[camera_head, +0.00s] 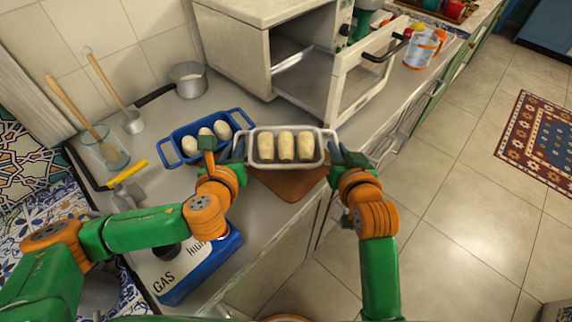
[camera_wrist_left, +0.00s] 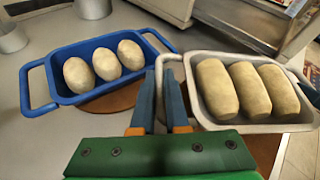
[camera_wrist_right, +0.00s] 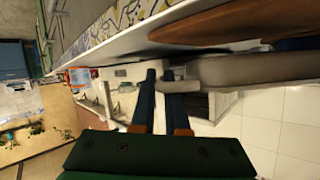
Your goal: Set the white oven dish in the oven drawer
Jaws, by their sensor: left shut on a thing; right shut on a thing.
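The white oven dish (camera_head: 285,129) holds three pale rolls and is level above a brown board at the counter's front edge. My left gripper (camera_head: 240,152) is shut on the dish's left handle; the left wrist view shows the fingers (camera_wrist_left: 165,82) around that handle, beside the white wall (camera_wrist_left: 255,126). My right gripper (camera_head: 337,152) is shut on the right handle; in the right wrist view the dish (camera_wrist_right: 255,70) shows edge-on beyond the fingers (camera_wrist_right: 160,85). The oven (camera_head: 228,45) stands behind, its drawer (camera_head: 362,75) pulled out, with a black handle on the front. The drawer's floor is partly hidden.
A blue dish (camera_head: 175,140) with three pale round pieces stands close left of my left gripper. A brown board (camera_head: 292,184) lies below the white dish. A saucepan (camera_head: 188,80) stands left of the oven, and a glass jug (camera_head: 420,50) right of the drawer.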

